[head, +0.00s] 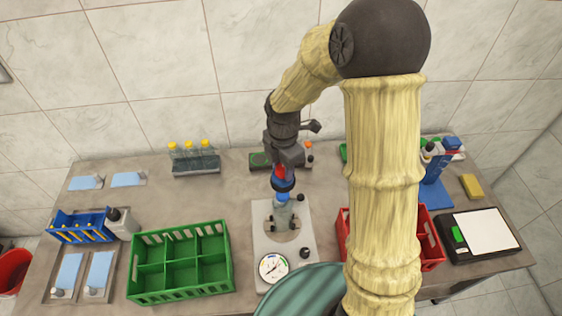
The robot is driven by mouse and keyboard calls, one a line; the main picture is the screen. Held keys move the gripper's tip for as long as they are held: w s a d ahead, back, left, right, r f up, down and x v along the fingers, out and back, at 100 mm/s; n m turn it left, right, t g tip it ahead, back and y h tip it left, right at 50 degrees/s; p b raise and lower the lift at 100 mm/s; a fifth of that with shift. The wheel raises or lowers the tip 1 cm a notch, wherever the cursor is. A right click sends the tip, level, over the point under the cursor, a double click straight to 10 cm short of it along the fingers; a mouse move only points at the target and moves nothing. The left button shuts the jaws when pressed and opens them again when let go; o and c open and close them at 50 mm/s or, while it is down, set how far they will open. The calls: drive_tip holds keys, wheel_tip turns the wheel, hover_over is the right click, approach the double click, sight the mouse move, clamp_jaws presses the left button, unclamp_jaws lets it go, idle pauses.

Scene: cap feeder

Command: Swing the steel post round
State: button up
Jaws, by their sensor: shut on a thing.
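A grey plate-like device (265,245) stands at the middle of the bench, with a round dial (272,268) at its front. A short steel post (283,216) rises from a round seat on it, with a dark knob beside its upper part. My gripper (282,187) comes down over the post from above and is shut at its top. Red and blue parts show around the fingers. The arm and the small size hide the exact contact.
A green divided crate (181,290) stands left of the device. A red crate (433,266) stands right, partly behind my arm. Yellow-capped tubes in a rack (197,168) stand at the back. A black-framed white panel (518,247) lies far right.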

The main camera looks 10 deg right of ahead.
drive_tip(key=shift+w+d+r+n+p, duration=0.1)
drive_tip(key=shift+d+r+n+p, duration=0.1)
drive_tip(key=shift+d+n+p, duration=0.85)
drive_tip(key=shift+w+d+f+n+p, duration=0.1)
drive_tip(key=shift+f+n+p, duration=0.05)
drive_tip(key=shift+n+p, duration=0.35)
drive_tip(key=shift+w+d+n+p, duration=0.25)
drive_tip(key=shift+d+n+p, duration=0.3)
drive_tip(key=shift+n+p, duration=0.3)
drive_tip(key=shift+w+d+n+p, duration=0.25)
drive_tip(key=shift+d+n+p, duration=0.3)
drive_tip(key=shift+n+p, duration=0.3)
